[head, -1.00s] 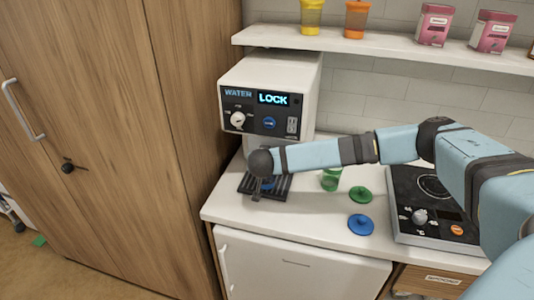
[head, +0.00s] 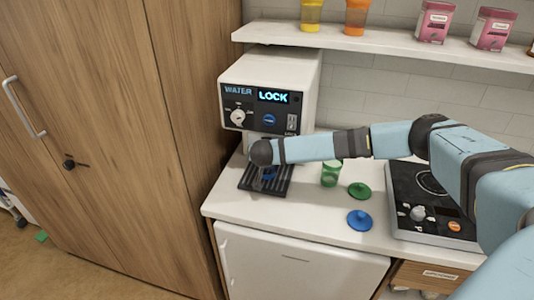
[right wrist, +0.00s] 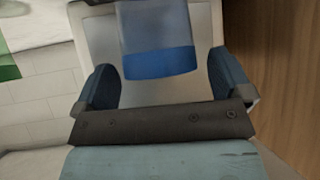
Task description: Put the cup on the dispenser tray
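The blue cup (head: 269,173) is on the black slatted dispenser tray (head: 281,184), mostly hidden behind my right wrist in the head view. In the right wrist view the cup (right wrist: 158,35) looks translucent with a solid blue band, and sits between the fingers. My right gripper (right wrist: 163,64) is open, with a visible gap between each finger and the cup. In the head view its fingers are largely hidden by the wrist. The water dispenser (head: 262,108) stands above the tray and its display reads LOCK. My left gripper is not in view.
A green cup (head: 331,174), a green lid (head: 359,190) and a blue lid (head: 360,220) are on the counter to the right. A hotplate (head: 418,221) is farther right. A shelf (head: 390,44) runs above, and a tall wooden cabinet (head: 110,130) borders the left.

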